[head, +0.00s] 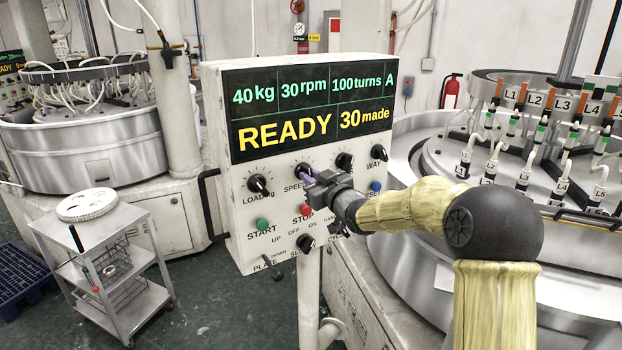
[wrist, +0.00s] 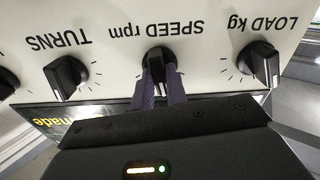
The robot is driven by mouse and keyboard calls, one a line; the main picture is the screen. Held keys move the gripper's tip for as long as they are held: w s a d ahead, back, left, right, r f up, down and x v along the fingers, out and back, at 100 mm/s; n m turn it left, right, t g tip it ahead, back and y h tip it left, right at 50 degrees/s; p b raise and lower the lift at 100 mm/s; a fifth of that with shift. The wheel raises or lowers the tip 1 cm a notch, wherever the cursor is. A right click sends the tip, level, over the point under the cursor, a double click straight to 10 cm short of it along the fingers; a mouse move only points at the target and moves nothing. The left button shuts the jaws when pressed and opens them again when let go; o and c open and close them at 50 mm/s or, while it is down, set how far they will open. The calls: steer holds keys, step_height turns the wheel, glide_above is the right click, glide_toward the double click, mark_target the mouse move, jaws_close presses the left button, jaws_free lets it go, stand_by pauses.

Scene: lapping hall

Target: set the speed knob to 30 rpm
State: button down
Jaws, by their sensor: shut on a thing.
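The speed knob (wrist: 160,60) is a black knob under the label "SPEED rpm" in the wrist view, where the picture is upside down. My gripper (wrist: 161,85) has its two purple fingers shut on this knob, one on each side. The display (head: 310,108) on the control panel (head: 240,225) reads 40 kg, 30 rpm, 100 turns, A, with READY and 30 made below.
The load knob (head: 258,185) is left of the speed knob, and the turns knob (head: 344,161) is right of it, both close to my gripper. Green start (head: 262,225) and red stop (head: 305,210) buttons sit below. A trolley (head: 120,240) stands at left; a lapping machine (head: 430,150) is at right.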

steer(key=shift+f+m, duration=0.2)
steer(key=shift+m, duration=0.6)
steer(key=c, duration=1.4)
jaws_free()
steer(key=shift+s+d+r, duration=0.1)
steer(key=b+v, duration=0.5)
steer(key=v, duration=1.2)
steer(key=shift+d, duration=0.1)
